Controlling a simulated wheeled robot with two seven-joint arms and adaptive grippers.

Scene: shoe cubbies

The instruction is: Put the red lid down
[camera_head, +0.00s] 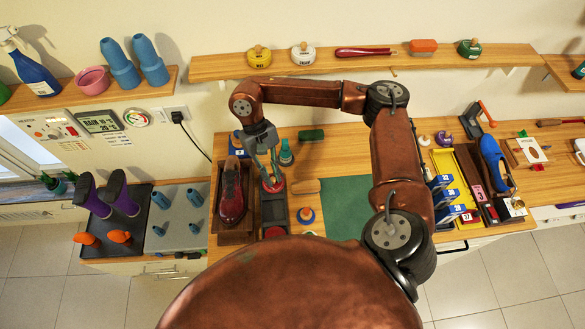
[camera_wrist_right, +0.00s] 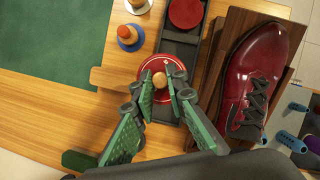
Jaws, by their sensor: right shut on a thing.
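The red lid (camera_head: 273,187) is round with a pale wooden knob. In the right wrist view the red lid (camera_wrist_right: 150,89) sits between my fingers, at the end of a dark narrow tray (camera_wrist_right: 178,47). My right gripper (camera_wrist_right: 166,84) has its green-padded fingertips on both sides of the knob and is shut on it. In the head view my right gripper (camera_head: 265,162) points down over the lid at the back end of the dark tray (camera_head: 274,212). I cannot tell whether the lid touches what is under it. My left gripper is in neither view.
A dark red shoe (camera_head: 232,193) lies in a wooden tray just left of the lid. A round red piece (camera_wrist_right: 186,12) is in the dark tray's other end. A blue-based knob (camera_head: 306,215) and green mat (camera_head: 340,205) are to the right.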

